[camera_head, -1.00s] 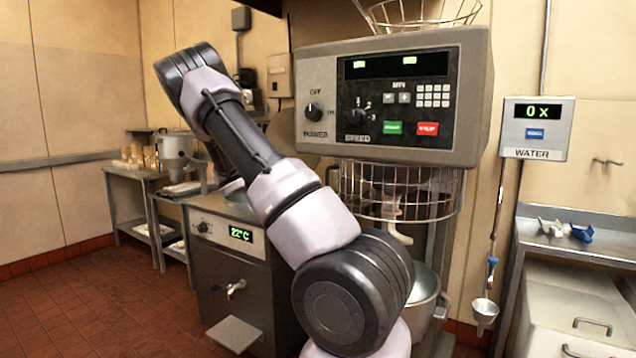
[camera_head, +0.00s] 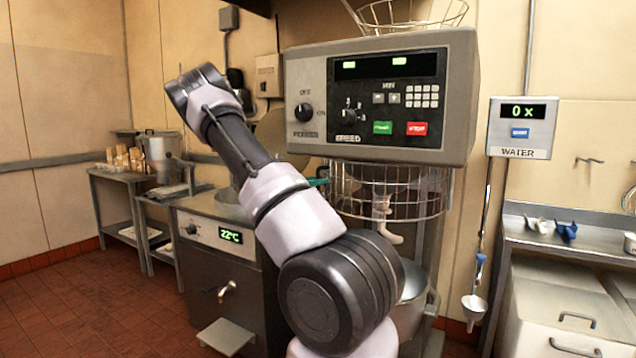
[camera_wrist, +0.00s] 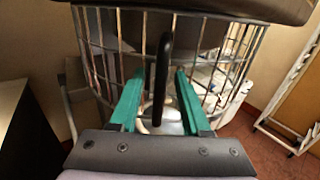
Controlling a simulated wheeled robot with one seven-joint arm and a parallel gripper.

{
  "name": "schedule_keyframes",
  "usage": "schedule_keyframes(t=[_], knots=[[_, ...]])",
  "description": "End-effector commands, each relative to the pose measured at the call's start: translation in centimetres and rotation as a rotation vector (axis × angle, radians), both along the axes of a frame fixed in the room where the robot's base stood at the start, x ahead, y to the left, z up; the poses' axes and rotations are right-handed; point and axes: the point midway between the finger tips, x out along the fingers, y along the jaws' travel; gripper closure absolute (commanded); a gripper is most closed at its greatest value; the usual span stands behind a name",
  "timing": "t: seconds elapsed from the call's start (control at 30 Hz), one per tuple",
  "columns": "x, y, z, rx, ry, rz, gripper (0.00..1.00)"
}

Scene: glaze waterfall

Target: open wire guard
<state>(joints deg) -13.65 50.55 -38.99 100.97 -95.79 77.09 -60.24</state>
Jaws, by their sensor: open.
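The wire guard (camera_head: 408,200) is a round metal cage under the mixer's head (camera_head: 381,100). In the wrist view the guard (camera_wrist: 237,45) curves across the upper part of the picture. A dark upright handle (camera_wrist: 162,75) stands in front of its wires. My gripper (camera_wrist: 160,85) is open, with one green finger on each side of the handle; the fingers look apart from it. In the head view only a small green part of my gripper (camera_head: 318,182) shows at the guard's left edge, and my arm hides the rest.
A steel unit with a 22°C display (camera_head: 215,235) stands left of the mixer. The red tiled floor (camera_head: 80,310) at left is clear.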

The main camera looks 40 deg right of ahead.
Motion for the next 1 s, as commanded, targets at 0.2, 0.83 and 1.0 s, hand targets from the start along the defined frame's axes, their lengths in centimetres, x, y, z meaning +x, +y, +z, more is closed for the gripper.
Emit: schedule_keyframes(t=[0.2,0.83,1.0], knots=[[-0.03,-0.21,0.0,0.001,-0.001,0.001,0.53],[-0.02,-0.18,0.0,0.001,-0.001,0.001,1.0],[-0.02,-0.18,0.0,0.001,-0.001,0.001,1.0]])
